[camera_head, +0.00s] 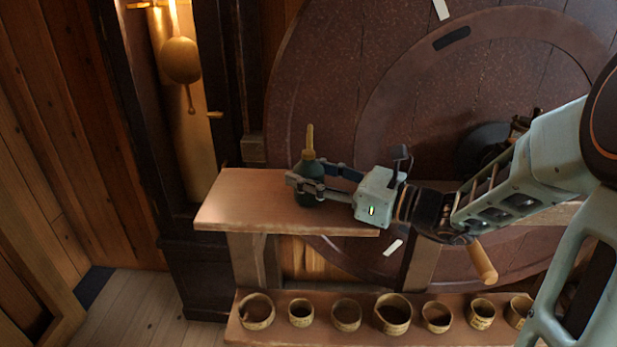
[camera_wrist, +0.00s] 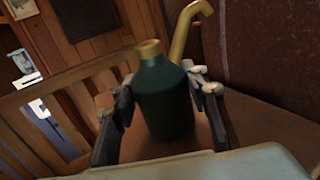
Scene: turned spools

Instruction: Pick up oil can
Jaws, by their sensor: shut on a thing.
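The oil can is a dark green bottle with a brass neck and spout. In the head view the oil can (camera_head: 309,172) stands upright at the wooden shelf (camera_head: 235,205); I cannot tell whether its base touches the shelf. My gripper (camera_head: 306,187) reaches it from the right and is shut around its body. In the wrist view the oil can (camera_wrist: 164,100) sits between the two fingers of my gripper (camera_wrist: 163,98), with its bent brass spout at the upper right. The lower part of the can is partly hidden by the fingers and gripper body.
A lower shelf (camera_head: 285,333) holds a row of several small round pots, such as the leftmost pot (camera_head: 256,323). A large dark red round disc (camera_head: 330,110) stands behind the upper shelf. A dark wooden clock-like case (camera_head: 195,270) stands to the left. The shelf's left end is clear.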

